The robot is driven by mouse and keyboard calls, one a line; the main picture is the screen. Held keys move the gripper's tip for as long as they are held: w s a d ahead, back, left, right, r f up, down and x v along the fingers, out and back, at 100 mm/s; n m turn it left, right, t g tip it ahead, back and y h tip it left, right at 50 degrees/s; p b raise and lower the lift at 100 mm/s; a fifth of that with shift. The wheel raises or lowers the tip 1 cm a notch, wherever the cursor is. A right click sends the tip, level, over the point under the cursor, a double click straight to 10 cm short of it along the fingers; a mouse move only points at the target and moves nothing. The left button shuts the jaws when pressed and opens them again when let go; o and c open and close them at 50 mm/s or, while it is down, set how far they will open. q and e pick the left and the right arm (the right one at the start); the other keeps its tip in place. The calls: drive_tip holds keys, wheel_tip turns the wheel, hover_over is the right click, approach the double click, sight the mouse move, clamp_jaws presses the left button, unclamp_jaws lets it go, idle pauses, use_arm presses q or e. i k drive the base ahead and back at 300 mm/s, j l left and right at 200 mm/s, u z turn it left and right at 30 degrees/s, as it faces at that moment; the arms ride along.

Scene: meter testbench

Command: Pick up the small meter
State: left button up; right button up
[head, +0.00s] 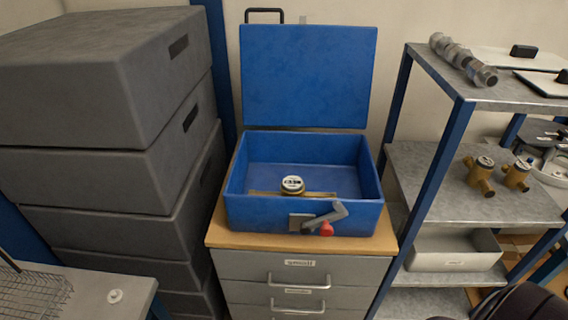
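A small meter (292,185) with a round white dial sits inside an open blue box (262,216), near its front wall. Part of the meter's lower body is hidden by that wall. The box's lid (308,78) stands upright at the back. A grey lever with a red knob (326,229) is on the box's front. Two brass meters (479,176) (516,173) also stand on the middle shelf at the right. Neither gripper can be made out in the head view.
The box stands on a wood-topped drawer cabinet (286,265). Stacked grey cases (100,180) rise close on the left. A blue-framed metal shelf (425,170) stands close on the right, with a white bin (454,252) low down. A dark rounded shape fills the bottom right corner.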

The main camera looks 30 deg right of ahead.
sight(516, 175)
drive_tip(key=z, duration=0.4)
drive_tip(key=i+z, duration=0.15)
drive_tip(key=z, duration=1.5)
drive_tip(key=i+l+u, duration=0.15)
drive_tip(key=i+l, duration=0.1)
